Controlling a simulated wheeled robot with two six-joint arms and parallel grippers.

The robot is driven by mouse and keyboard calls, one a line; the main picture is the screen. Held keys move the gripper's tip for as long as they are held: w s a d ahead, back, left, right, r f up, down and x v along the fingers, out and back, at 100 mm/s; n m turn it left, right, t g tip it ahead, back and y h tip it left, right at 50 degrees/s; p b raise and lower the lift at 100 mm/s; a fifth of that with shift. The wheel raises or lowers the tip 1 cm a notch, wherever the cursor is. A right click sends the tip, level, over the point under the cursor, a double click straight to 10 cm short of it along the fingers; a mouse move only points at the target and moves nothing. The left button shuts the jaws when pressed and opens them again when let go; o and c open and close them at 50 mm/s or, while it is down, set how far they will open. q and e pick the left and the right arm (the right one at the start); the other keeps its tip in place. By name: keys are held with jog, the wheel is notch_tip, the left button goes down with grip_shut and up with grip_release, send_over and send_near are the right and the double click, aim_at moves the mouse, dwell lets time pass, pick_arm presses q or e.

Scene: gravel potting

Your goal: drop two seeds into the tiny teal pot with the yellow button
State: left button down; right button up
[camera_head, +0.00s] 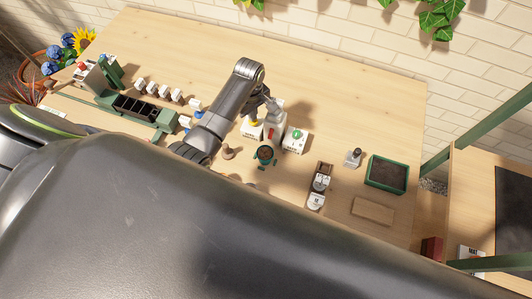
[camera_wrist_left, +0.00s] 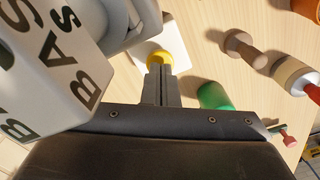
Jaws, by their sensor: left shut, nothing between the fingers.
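In the head view, the teal pot (camera_head: 265,153) stands on the table with dark contents; I cannot make out any seeds. Just behind it are white boxes, one with a yellow button (camera_head: 254,122) and one with a green button (camera_head: 297,134), with a red part (camera_head: 270,133) between them. My left gripper (camera_wrist_left: 160,70) is shut and empty in the left wrist view. Its fingertips are at the yellow button (camera_wrist_left: 159,58) on a white box; I cannot tell whether they touch. A white body lettered "BAS" (camera_wrist_left: 75,60) is close on the left. My right gripper is not in view.
A wooden peg-like piece (camera_wrist_left: 243,48) and a green cylinder (camera_wrist_left: 214,96) are near the left gripper. A green planter (camera_head: 387,174) and wooden block (camera_head: 373,210) stand at the right. A dark compartment tray (camera_head: 138,108) is at the left. The table's back is clear.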

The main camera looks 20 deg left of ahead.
pick_arm(q)
jog(key=shift+f+b, duration=0.4)
jog(key=shift+f, duration=0.6)
jog(key=shift+r, duration=0.15)
jog(key=shift+r+p, duration=1.25)
jog(key=shift+p, duration=0.05)
jog(key=shift+f, duration=0.25)
